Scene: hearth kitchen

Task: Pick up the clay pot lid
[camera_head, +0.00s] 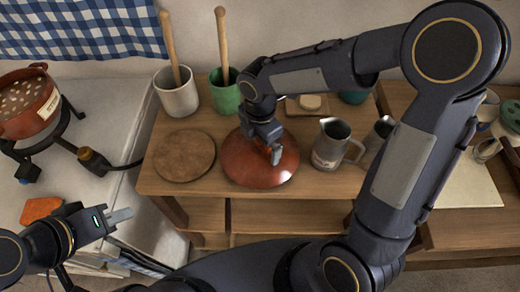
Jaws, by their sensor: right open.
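The clay pot lid (242,168) is a reddish-brown dome lying on the wooden table (320,187), right of a round wooden board. My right gripper (274,154) is open, pointing down over the lid's upper right part. It hides part of the lid's top, and I cannot see a knob or tell whether the fingers touch the lid. My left gripper (120,215) is at the lower left, away from the table top.
The round board (184,156) lies left of the lid. A white crock (178,98) and a green crock (224,98) with wooden handles stand behind. A grey jug (331,150) stands close on the right. A red clay pot (32,112) sits on a burner at left.

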